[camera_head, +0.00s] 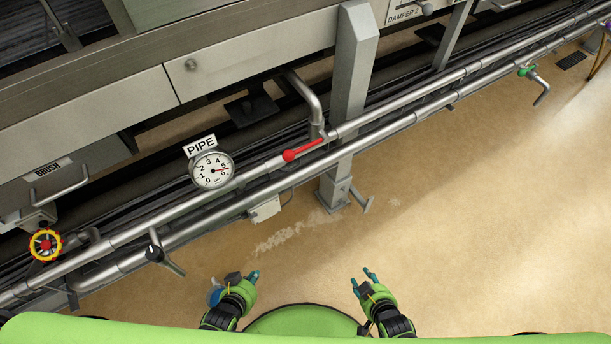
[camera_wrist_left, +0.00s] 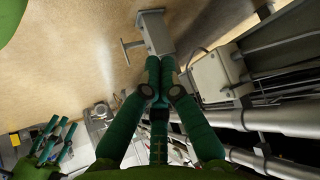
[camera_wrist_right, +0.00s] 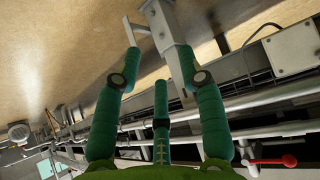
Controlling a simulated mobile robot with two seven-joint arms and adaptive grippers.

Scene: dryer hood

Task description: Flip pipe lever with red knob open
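The pipe lever is a red bar (camera_head: 308,147) with a round red knob (camera_head: 288,155) at its left end. It lies roughly along the upper silver pipe, right of the round gauge (camera_head: 212,170) under the "PIPE" sign (camera_head: 200,146). The lever also shows at the lower right of the right wrist view (camera_wrist_right: 268,162). My left gripper (camera_head: 254,274) is below and left of the lever, well apart from it; its fingertips are together and nothing shows between them (camera_wrist_left: 160,65). My right gripper (camera_head: 363,278) is below and right of the lever, empty, with fingers spread (camera_wrist_right: 157,55).
Two long silver pipes (camera_head: 400,125) run diagonally across. A grey post (camera_head: 352,80) stands just right of the lever. A black-handled valve (camera_head: 154,254), a yellow-red wheel (camera_head: 45,245) and a green-knobbed valve (camera_head: 526,71) are along the pipes. The tan floor (camera_head: 450,220) is clear.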

